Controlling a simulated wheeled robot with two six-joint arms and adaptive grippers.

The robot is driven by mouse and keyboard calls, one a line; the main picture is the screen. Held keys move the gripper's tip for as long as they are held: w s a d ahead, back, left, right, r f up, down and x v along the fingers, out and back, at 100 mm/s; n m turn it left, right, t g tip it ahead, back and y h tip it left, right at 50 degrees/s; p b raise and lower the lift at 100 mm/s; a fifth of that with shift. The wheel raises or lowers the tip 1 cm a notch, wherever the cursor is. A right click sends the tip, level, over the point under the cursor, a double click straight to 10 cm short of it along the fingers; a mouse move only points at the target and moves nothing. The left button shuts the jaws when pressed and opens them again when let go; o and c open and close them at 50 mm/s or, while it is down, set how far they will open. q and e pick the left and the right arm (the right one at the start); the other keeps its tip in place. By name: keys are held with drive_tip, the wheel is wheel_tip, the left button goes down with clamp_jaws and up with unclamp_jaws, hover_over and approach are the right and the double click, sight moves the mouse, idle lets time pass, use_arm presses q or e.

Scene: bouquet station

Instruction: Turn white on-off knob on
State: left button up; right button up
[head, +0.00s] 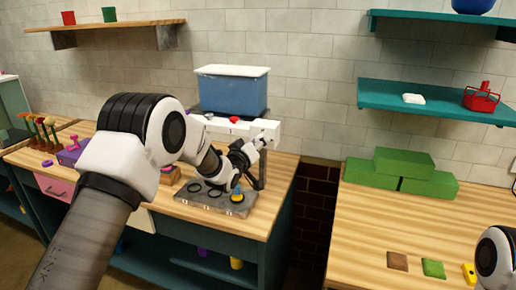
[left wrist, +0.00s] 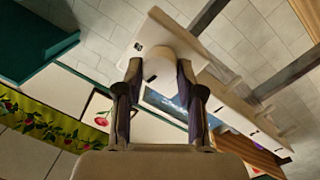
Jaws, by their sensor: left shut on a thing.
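The white on-off knob (left wrist: 160,66) is a short white cylinder on a white panel (left wrist: 152,36) in the left wrist view. My left gripper (left wrist: 158,84) has one dark finger on each side of the knob and is shut on it. In the head view my left gripper (head: 252,149) reaches the right end of a white unit (head: 215,124) at the back of the wooden counter. The knob is largely hidden there by my gripper. My right gripper is not in view; only part of my right arm shows at the lower right edge.
A blue tank with a white lid (head: 232,92) stands behind the white unit. A grey tray (head: 214,202) with dark rings and a small yellow and blue item (head: 237,196) lies below my left gripper. Green blocks (head: 404,166) sit on the right counter, past a gap.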

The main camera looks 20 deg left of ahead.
use_arm(q)
drive_tip(key=shift+d+f+m+g+y+b, duration=0.15)
drive_tip(key=shift+m+y+b, duration=0.15)
drive_tip(key=shift+m+b, duration=1.95)
drive_tip(key=shift+r+m+g+y+b, duration=0.1)
drive_tip(key=shift+m+y+b, duration=0.2)
drive_tip(key=shift+m+b, duration=1.95)
drive_tip(key=shift+d+f+m+g+y+b, duration=0.15)
drive_tip(key=shift+m+y+b, duration=0.15)
drive_tip(key=shift+m+b, duration=1.9)
drive_tip(key=shift+r+m+p, duration=0.15)
drive_tip(key=shift+m+p, duration=0.3)
drive_tip(key=shift+m, duration=0.15)
drive_tip(key=o, duration=1.1)
drive_tip(key=shift+o, duration=0.2)
drive_tip(key=shift+r, duration=0.1)
drive_tip(key=shift+s+a, duration=0.1)
